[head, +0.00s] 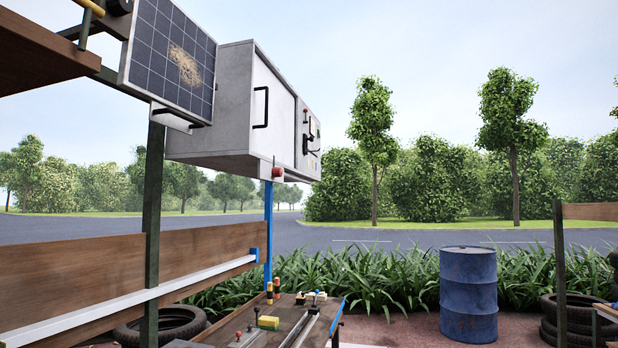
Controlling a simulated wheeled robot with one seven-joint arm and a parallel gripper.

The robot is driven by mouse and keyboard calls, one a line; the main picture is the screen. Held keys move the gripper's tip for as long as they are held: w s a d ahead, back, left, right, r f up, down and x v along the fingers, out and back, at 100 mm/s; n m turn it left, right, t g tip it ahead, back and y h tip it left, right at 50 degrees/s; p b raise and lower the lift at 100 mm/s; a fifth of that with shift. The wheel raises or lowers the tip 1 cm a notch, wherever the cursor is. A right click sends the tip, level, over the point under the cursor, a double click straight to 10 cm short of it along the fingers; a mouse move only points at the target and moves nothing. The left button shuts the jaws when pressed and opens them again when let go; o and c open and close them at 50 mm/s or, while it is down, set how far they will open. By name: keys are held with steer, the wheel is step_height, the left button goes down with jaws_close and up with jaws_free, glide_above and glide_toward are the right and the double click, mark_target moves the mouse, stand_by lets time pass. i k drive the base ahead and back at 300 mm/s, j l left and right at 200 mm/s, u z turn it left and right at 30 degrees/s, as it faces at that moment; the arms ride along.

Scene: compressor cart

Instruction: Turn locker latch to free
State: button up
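A grey metal locker (233,95) is mounted high, left of the middle in the head view. Its front door (275,92) looks closed and carries a black bar handle (261,108). To the right, a second grey panel (301,125) bears a small dark lever-like part (312,143). A red knob (277,172) sits under the locker's front lower edge. I cannot tell which of these parts is the locker latch, or how it is turned. My gripper is not in view.
A solar panel (172,55) with a brown dirt patch adjoins the locker on the left. Below stands a bench (265,335) with small tools and coloured blocks. A blue drum (468,293) and tyres (572,322) stand to the right. Open paving lies between bench and drum.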

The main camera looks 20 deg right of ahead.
mark_target(276, 171)
steer(key=i+l, duration=0.1)
steer(key=l, duration=0.25)
steer(key=i+l+u, duration=0.1)
steer(key=l, duration=0.2)
steer(key=i+l, duration=0.15)
steer(key=l, duration=0.2)
steer(key=i+l, duration=0.1)
steer(key=l, duration=0.25)
steer(key=i+u, duration=0.05)
